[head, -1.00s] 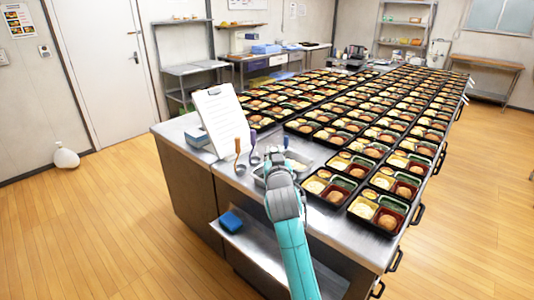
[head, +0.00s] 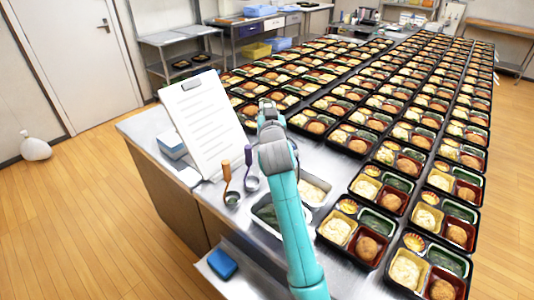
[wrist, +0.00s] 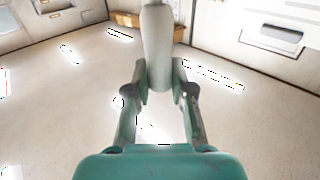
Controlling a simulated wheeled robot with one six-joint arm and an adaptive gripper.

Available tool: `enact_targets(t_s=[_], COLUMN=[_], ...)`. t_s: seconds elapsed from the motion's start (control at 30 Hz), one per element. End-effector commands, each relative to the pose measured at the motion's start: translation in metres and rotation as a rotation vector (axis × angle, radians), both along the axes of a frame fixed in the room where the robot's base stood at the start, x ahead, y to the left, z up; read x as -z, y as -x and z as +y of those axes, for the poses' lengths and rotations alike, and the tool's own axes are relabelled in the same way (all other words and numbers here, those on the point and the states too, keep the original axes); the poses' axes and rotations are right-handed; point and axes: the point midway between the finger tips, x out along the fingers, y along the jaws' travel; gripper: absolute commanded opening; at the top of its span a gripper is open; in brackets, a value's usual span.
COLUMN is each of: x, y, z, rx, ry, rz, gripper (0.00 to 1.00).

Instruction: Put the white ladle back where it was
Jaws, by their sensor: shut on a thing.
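In the wrist view, the white ladle's pale, rounded handle (wrist: 158,45) stands between the two fingers of my gripper (wrist: 160,88), which is shut on it. The ladle's bowl is out of sight there. In the head view, my gripper (head: 268,108) is beyond the metal pans, right of the clipboard, and I cannot make out the ladle. An orange-handled ladle (head: 227,172) and a purple-handled ladle (head: 249,162) stand on the counter (head: 190,172) by the clipboard, left of my arm.
A clipboard (head: 205,125) leans upright at the counter's left. Metal pans with white food (head: 316,188) and dark green food lie beside my forearm. Rows of filled bento trays (head: 322,227) cover the counter's right and back. A blue block (head: 222,264) lies on a lower shelf.

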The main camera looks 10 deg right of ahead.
Motion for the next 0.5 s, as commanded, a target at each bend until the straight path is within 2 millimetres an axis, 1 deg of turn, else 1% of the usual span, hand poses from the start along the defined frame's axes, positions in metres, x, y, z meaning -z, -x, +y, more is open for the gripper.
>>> enact_targets(t_s=[0.23, 0.37, 0.5], x=[0.037, 0.05, 0.071], y=[0.0, 0.0, 0.0], z=[0.0, 0.0, 0.0], rx=[0.0, 0.0, 0.0], ry=[0.001, 0.0, 0.001], rz=[0.004, 0.002, 0.004], gripper=[0.0, 0.0, 0.0])
